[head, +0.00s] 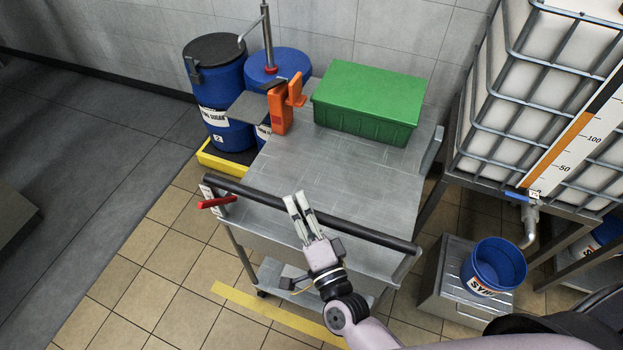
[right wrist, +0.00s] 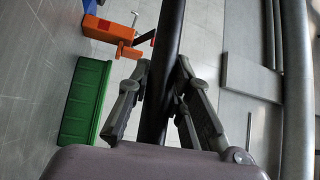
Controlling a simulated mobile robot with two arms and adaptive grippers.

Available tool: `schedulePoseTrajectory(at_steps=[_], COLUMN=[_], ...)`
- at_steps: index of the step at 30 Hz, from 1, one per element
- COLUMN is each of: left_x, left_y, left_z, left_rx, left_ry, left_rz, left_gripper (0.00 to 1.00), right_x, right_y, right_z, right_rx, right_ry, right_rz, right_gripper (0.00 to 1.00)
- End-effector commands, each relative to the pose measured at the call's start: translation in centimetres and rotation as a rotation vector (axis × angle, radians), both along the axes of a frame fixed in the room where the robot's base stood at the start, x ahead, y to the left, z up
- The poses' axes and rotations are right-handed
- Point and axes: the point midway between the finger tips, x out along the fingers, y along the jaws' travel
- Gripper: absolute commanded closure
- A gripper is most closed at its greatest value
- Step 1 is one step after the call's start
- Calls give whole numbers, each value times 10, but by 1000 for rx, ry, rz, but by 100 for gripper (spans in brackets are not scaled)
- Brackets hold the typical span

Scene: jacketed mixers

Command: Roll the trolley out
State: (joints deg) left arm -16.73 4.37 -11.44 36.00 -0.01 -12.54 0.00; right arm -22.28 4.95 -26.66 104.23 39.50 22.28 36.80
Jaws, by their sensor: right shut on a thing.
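The trolley (head: 345,180) is a grey metal cart with a flat top, a lower shelf and a dark push bar (head: 370,234) along its near side. My right gripper (head: 298,207) is at the middle of that bar. In the right wrist view the fingers (right wrist: 160,100) of my right gripper lie on both sides of the bar (right wrist: 167,70), shut on it. A red lever (head: 215,202) sticks out at the bar's left end. On the trolley top stand a green crate (head: 368,105) and an orange tool (head: 281,108). My left gripper is not in view.
Blue drums (head: 214,85) stand in a yellow tray (head: 222,165) to the trolley's left. A caged white tank (head: 540,100) is at the right. A blue bucket (head: 494,268) sits on a metal box (head: 450,285). Tiled floor (head: 130,275) is clear at left, with a yellow line (head: 270,310).

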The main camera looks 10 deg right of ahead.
Motion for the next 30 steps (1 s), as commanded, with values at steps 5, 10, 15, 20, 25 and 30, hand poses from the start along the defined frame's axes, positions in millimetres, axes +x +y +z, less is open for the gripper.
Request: schedulePoseTrajectory(at_steps=[5,10,15,20,25,30], left_x=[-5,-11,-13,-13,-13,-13], left_y=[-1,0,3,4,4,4], left_z=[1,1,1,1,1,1], left_rx=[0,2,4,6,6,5], left_ry=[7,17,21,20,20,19], left_rz=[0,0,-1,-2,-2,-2], left_gripper=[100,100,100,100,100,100], right_x=[-31,-49,-58,-60,-60,-60], right_y=[21,33,39,40,40,40], right_z=[-4,-3,-3,-3,-3,-3], right_rx=[-3,-4,-5,-6,-5,-5], right_ry=[9,7,5,4,4,4], right_rz=[4,3,2,1,1,1], right_gripper=[100,100,100,100,100,76])
